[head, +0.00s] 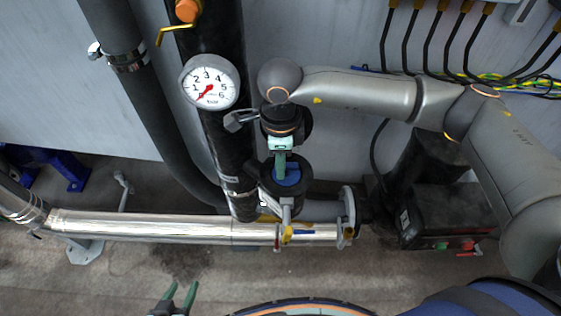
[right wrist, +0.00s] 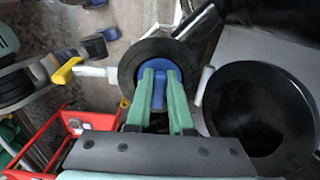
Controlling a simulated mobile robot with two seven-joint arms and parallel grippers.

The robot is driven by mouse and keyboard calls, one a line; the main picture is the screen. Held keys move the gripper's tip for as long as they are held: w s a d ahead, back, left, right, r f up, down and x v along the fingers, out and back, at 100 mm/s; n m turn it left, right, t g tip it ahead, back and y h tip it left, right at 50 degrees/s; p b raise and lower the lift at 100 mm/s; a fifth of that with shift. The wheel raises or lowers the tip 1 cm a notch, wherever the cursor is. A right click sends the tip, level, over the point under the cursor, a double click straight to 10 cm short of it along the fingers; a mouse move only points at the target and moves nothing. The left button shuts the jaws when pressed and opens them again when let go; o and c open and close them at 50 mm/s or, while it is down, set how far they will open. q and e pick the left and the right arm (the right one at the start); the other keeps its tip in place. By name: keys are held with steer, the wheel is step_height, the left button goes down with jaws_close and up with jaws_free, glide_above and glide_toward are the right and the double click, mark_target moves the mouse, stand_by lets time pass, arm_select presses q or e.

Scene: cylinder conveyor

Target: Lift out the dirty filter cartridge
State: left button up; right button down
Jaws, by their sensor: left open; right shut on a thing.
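The blue top of the filter cartridge (head: 287,176) sits within the black filter housing (head: 266,196) on the pipe. In the right wrist view the blue top (right wrist: 148,65) is ringed by the housing's dark rim (right wrist: 125,76). My right gripper (head: 281,172) points down at the housing, its green fingers (right wrist: 160,72) shut on the cartridge's top. The fingers hide part of the blue top, and the cartridge's body is hidden. My left gripper (head: 178,292) is open and empty at the bottom edge of the head view, well apart from the housing.
A pressure gauge (head: 210,82) on the black upright pipe is close to my right wrist. A shiny horizontal pipe (head: 150,227) and yellow-handled valve (head: 287,234) lie in front. The right wrist view shows a round black opening (right wrist: 257,108) and a red crate (right wrist: 72,122).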

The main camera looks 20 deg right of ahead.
stand_by(0.9)
steer(key=c, duration=1.4)
jaws_free()
jaws_close()
steer(key=shift+r, duration=0.1)
steer(key=shift+r+p, duration=1.55)
steer(key=shift+r, duration=1.4)
steer(key=shift+r+p, duration=0.3)
steer(key=shift+r, duration=3.95)
